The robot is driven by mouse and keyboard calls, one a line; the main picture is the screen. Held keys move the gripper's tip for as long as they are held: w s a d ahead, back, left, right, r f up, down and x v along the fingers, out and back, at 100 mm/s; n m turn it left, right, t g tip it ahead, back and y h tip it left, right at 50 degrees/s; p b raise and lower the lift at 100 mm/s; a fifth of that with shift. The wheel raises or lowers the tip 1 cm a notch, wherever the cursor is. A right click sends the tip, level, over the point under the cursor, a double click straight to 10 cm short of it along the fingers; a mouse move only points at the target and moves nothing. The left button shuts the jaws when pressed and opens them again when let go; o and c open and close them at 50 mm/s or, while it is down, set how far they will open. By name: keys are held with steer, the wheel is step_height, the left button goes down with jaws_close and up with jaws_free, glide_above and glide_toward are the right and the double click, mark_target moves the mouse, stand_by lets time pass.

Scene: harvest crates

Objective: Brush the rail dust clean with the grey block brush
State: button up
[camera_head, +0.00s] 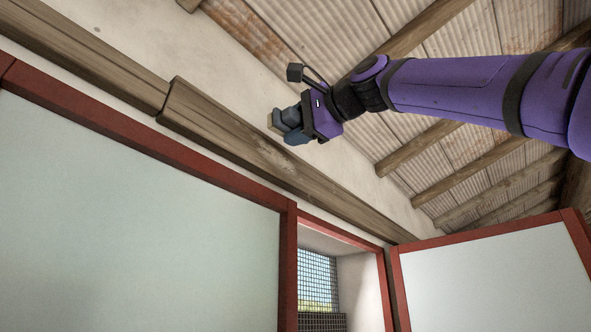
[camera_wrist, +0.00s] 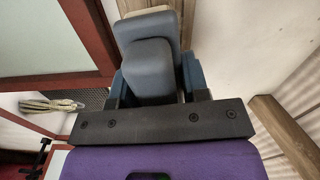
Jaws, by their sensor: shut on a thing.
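The rail is a brown wooden beam (camera_head: 225,132) that runs along the wall above the red-framed panels. A pale, dusty-looking patch (camera_head: 274,155) shows on its face, just below my gripper in the head view. My gripper (camera_head: 291,124) is shut on the grey block brush, close to the wall and rail. I cannot tell whether the brush touches the rail.
A red-framed pale panel (camera_head: 140,210) fills the lower left; another (camera_head: 490,270) stands at lower right. Between them is an opening with a mesh window (camera_head: 317,280). Roof beams (camera_head: 425,25) and corrugated sheets are overhead. The wrist view shows a pale hanging bundle (camera_wrist: 50,104).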

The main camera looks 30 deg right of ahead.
mark_target(259, 147)
steer(key=shift+x, duration=2.85)
steer(key=shift+x, duration=0.85)
steer(key=shift+f, duration=0.1)
steer(key=shift+w+d, duration=0.25)
steer(key=shift+d, duration=0.55)
steer(key=shift+w+d, duration=0.25)
steer(key=shift+d, duration=0.6)
steer(key=shift+w+d, duration=0.3)
steer(key=shift+d, duration=0.5)
steer(key=shift+w+d, duration=0.3)
steer(key=shift+d, duration=0.5)
steer(key=shift+w+d, duration=0.35)
steer(key=shift+d, duration=0.45)
steer(key=shift+w+d, duration=0.25)
steer(key=shift+d, duration=0.55)
steer(key=shift+w+d, duration=0.25)
steer(key=shift+d, duration=0.6)
steer(key=shift+w+d, duration=0.25)
steer(key=shift+d, duration=0.55)
steer(key=shift+s+a, duration=0.7)
steer(key=shift+a, duration=1.45)
steer(key=shift+s+a, duration=0.75)
steer(key=shift+a, duration=1.45)
steer(key=shift+s+a, duration=0.7)
steer(key=shift+a, duration=1.45)
